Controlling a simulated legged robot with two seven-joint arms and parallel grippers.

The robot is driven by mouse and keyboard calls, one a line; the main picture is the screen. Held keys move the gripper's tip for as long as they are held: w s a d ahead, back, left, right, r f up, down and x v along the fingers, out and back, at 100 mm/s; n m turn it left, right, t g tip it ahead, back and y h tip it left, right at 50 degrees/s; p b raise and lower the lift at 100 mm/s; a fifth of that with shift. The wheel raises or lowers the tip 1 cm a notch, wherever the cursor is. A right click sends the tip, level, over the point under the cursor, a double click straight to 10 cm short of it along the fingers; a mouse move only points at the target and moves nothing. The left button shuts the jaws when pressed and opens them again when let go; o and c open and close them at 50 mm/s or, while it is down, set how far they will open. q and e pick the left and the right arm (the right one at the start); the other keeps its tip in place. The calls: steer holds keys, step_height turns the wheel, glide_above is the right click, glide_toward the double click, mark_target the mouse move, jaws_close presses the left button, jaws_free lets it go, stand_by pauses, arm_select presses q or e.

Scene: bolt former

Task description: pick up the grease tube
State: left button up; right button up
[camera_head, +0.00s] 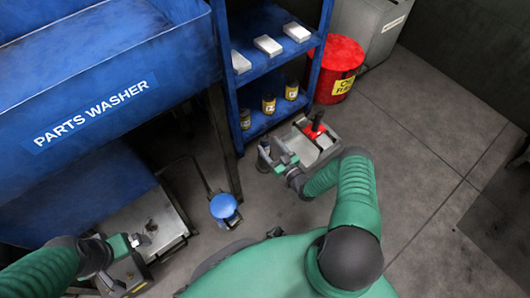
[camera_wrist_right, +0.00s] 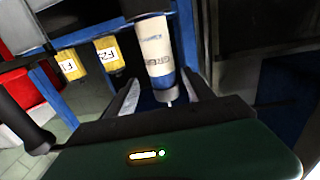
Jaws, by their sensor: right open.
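The grease tube (camera_wrist_right: 155,55) is a cream-white cylinder with a printed label and a narrow tip pointing toward the gripper. It stands out in the right wrist view, lined up between the fingers of my open right gripper (camera_wrist_right: 162,92). I cannot tell whether the fingers touch it. In the head view my right gripper (camera_head: 275,160) is low in front of the blue shelf, and the tube is too small to make out clearly there. My left gripper (camera_head: 137,240) is at the lower left over a grey metal surface, away from the tube; its jaw state is unclear.
The blue shelf rack (camera_head: 265,66) holds white boxes above and yellow-labelled containers (camera_head: 268,104) below. A grey box with a red-handled item (camera_head: 315,128) is beside my right gripper. The blue parts washer (camera_head: 100,90) fills the left. A red can (camera_head: 338,62) stands behind. Floor at right is clear.

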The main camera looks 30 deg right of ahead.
steer(key=w+b, duration=0.1)
steer(key=w, duration=0.1)
steer(key=w+b, duration=0.1)
steer(key=w, duration=0.1)
steer(key=w+f+b, duration=0.1)
steer(key=w+b, duration=0.1)
steer(key=shift+a, duration=0.3)
steer(key=shift+r, duration=0.15)
jaws_close()
stand_by(0.8)
